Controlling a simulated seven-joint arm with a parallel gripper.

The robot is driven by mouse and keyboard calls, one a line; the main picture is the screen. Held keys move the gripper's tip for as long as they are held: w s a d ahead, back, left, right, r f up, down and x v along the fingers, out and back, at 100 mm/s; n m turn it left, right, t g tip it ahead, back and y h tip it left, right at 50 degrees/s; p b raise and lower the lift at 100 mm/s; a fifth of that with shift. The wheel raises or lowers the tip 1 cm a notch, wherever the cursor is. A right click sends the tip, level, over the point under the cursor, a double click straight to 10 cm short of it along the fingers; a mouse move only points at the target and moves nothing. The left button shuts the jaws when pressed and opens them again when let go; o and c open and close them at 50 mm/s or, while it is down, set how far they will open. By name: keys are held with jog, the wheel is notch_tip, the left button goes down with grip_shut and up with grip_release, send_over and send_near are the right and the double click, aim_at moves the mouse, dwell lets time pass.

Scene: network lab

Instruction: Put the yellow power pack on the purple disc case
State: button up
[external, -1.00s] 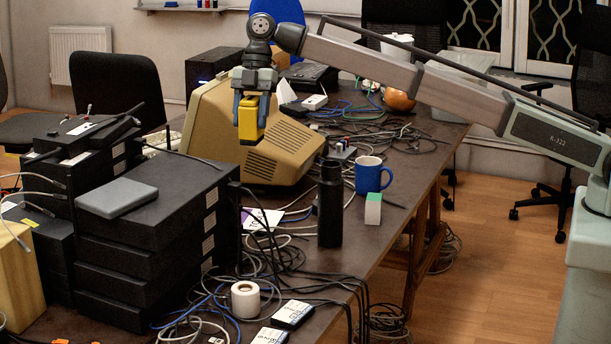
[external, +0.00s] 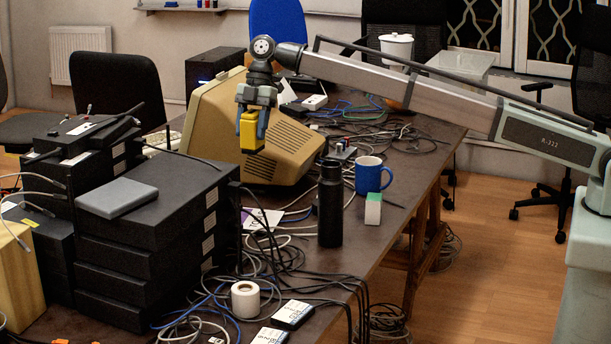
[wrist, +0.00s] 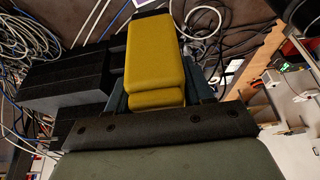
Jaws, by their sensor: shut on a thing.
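The yellow power pack (external: 250,132) is a small upright block held between the fingers of my gripper (external: 253,138), in the air in front of the beige monitor. In the wrist view the yellow power pack (wrist: 155,55) fills the middle, between the dark fingers of my gripper (wrist: 160,92). A flat white and purple item (external: 250,216), likely the purple disc case, lies on the table below and in front of the monitor. Cables and the black stack hide part of it. A small white and purple edge (wrist: 141,3) shows at the top of the wrist view.
The beige monitor (external: 290,150) stands right behind my gripper. A stack of black boxes (external: 150,230) is at the left. A black bottle (external: 330,205), a blue mug (external: 370,176) and a green-and-white block (external: 373,209) stand at the right. Loose cables (external: 285,255) cover much of the table.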

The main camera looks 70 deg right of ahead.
send_over(254, 221)
notch_tip(254, 221, down, 19)
dwell(0.7)
jog(key=shift+f, duration=0.15)
jog(key=o, duration=1.3)
jog(key=shift+o, duration=0.2)
jog(key=v, duration=1.2)
